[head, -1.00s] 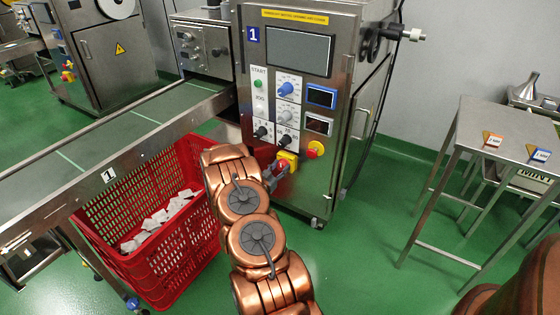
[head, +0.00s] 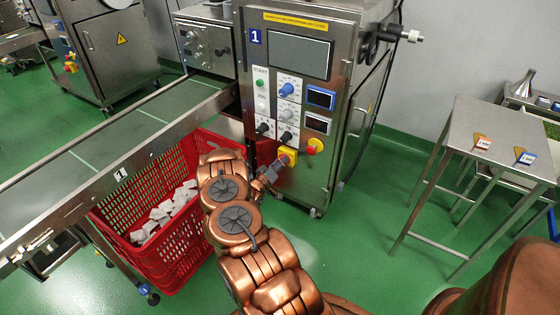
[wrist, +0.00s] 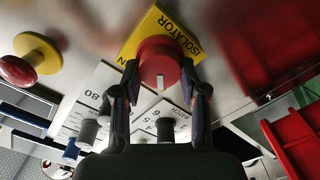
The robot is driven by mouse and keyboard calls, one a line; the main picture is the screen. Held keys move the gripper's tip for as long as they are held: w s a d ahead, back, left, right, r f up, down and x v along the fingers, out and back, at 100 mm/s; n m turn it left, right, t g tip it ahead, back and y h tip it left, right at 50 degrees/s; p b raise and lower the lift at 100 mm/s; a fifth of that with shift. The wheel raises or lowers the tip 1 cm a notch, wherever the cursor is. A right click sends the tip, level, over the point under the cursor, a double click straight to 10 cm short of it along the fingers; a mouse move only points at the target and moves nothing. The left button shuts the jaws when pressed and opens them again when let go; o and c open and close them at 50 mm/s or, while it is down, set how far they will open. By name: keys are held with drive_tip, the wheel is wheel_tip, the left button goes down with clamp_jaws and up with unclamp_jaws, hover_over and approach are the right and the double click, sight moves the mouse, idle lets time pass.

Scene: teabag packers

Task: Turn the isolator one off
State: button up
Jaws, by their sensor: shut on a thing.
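The isolator is a red knob (wrist: 158,62) on a yellow plate (wrist: 186,33) lettered "ISOLATOR", low on the front of the steel machine marked 1 (head: 292,90). In the wrist view the plate sits tilted and the knob's white mark points down the picture. My gripper (wrist: 160,82) has one finger on each side of the knob and is shut on it. In the head view my gripper (head: 270,174) reaches the yellow plate (head: 288,155) from the lower left and hides part of the knob.
A red-and-yellow stop button (head: 315,146) sits right of the isolator, with dials above. A red crate (head: 185,262) of teabags stands left, under the conveyor (head: 110,140). A steel table (head: 500,130) stands right; the green floor between is clear.

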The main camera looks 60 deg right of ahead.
idle(0.4)
drive_tip(key=o, duration=1.1)
drive_tip(key=shift+o, duration=0.2)
drive_tip(key=a, duration=1.2)
drive_tip(key=shift+s, duration=0.3)
